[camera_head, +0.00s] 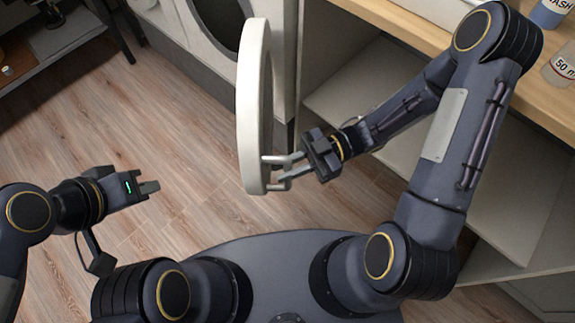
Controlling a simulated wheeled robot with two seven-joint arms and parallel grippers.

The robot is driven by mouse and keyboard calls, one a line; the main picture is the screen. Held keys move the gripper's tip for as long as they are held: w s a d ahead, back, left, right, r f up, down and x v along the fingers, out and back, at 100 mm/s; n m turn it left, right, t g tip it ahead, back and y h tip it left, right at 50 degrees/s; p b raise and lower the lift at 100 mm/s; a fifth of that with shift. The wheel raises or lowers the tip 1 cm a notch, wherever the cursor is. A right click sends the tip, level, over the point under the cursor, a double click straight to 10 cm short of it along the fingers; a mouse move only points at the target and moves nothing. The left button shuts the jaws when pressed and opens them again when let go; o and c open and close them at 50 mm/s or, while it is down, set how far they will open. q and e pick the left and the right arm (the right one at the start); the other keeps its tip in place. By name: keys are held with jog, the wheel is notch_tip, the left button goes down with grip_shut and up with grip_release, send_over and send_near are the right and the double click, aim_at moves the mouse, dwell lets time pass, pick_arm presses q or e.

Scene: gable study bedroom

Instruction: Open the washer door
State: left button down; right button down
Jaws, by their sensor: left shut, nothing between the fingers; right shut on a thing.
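The round white washer door (250,100) stands swung out from the washer (281,60) and shows nearly edge-on in the head view. The washer's dark drum opening (222,22) shows behind it at the top. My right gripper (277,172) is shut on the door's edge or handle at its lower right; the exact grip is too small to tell. My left gripper (150,187) is shut and empty, over the floor to the left of the door, apart from it.
A wooden counter (410,28) with open shelves (350,85) below runs along the right. A bottle (549,12) and a jar (561,66) stand on it. A dark shelf unit (70,40) is at upper left. The wooden floor (150,110) between is clear.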

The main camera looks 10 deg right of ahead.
jog(key=c, duration=1.4)
grip_release()
jog(key=shift+c, duration=0.2)
jog(key=shift+w+d, duration=0.1)
jog(key=v, duration=0.7)
jog(key=shift+d+p, duration=0.3)
jog(key=shift+p, duration=0.05)
